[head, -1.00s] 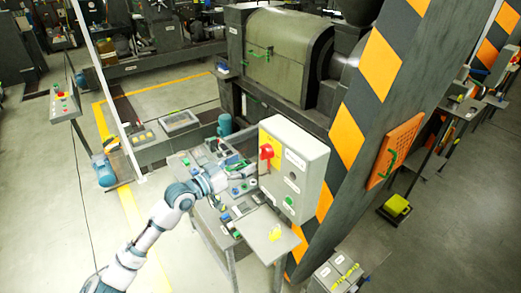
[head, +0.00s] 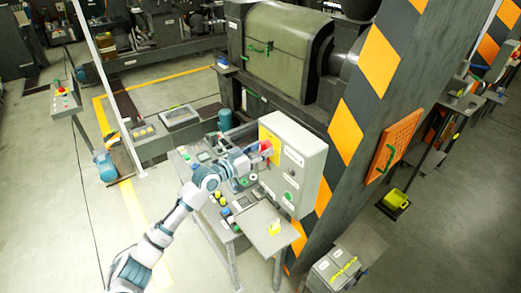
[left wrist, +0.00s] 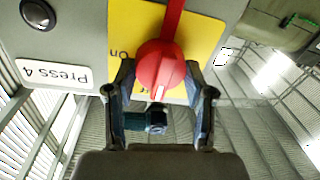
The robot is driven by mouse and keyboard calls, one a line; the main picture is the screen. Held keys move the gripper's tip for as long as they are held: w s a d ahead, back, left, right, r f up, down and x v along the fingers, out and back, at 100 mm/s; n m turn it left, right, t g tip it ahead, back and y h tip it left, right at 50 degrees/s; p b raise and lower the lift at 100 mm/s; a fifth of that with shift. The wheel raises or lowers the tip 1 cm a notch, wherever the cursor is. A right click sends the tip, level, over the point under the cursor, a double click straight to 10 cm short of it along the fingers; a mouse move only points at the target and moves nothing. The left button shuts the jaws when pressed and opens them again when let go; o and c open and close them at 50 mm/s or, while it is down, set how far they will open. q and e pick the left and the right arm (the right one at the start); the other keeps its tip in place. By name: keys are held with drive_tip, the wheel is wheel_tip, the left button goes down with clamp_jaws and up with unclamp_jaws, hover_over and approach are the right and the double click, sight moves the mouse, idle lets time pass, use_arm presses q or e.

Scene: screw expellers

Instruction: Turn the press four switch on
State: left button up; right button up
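The red rotary switch (head: 267,147) sits on a yellow plate (left wrist: 207,40) on the side of a light grey control box (head: 300,150). In the left wrist view the red knob (left wrist: 160,66) is large, with a red lever reaching to the top edge. My left gripper (head: 257,155) is at the switch. In the left wrist view its fingers (left wrist: 160,80) are spread on either side of the knob; firm contact cannot be made out. My right gripper is out of view.
A table (head: 215,222) with small switches and parts stands under the box. A small grey shelf (head: 268,236) juts out below it. A striped orange and black pillar (head: 362,100) stands right of the box.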

use_arm(q)
drive_tip(key=shift+c, duration=0.5)
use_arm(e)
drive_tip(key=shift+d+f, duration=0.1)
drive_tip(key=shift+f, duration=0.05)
